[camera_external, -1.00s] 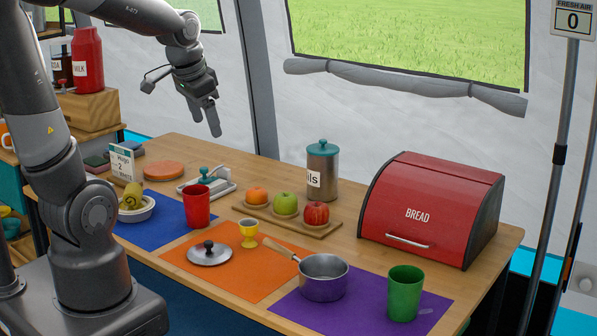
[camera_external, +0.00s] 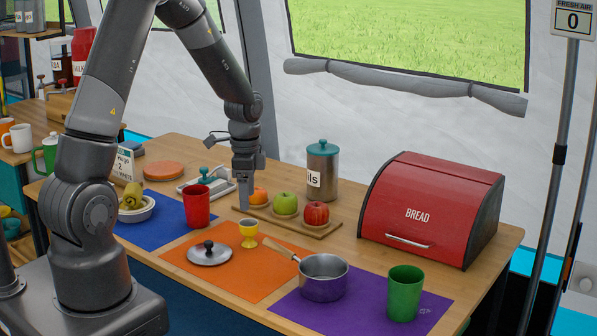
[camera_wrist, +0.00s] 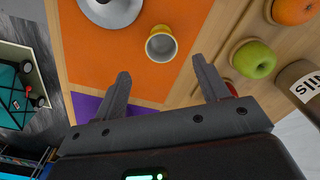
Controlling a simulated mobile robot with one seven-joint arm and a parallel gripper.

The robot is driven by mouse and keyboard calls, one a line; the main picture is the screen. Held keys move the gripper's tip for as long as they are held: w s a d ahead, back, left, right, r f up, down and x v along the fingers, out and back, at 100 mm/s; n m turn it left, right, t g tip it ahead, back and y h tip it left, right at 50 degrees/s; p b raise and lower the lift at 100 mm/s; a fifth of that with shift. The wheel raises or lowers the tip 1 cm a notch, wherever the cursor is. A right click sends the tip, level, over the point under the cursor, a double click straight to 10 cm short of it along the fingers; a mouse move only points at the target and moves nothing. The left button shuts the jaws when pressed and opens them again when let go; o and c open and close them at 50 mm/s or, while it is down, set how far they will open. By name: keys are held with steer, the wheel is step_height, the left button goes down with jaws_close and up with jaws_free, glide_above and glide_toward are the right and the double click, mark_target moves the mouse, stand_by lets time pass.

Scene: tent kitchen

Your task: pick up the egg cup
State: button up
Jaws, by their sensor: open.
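The yellow egg cup (camera_external: 249,234) stands upright on the orange mat (camera_external: 226,279), beside the grey lid with a dark knob (camera_external: 210,252). In the wrist view the egg cup (camera_wrist: 161,45) shows from above, with a pale inside. My gripper (camera_external: 244,206) points down just behind the egg cup, near the fruit board. In the wrist view its two fingers (camera_wrist: 162,82) are apart, with nothing between them. The egg cup lies beyond the fingertips, between their lines, and I see no contact.
A red cup (camera_external: 196,206) stands left of the egg cup. A board (camera_external: 322,231) with an orange and two apples lies behind it. A saucepan (camera_external: 324,281) stands to the right, its handle reaching toward the egg cup. The front of the orange mat is clear.

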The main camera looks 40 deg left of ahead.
mark_target(249, 232)
step_height(249, 232, down, 11)
steer(key=shift+w+r, duration=0.1)
stand_by(0.6)
steer(key=c, duration=1.1)
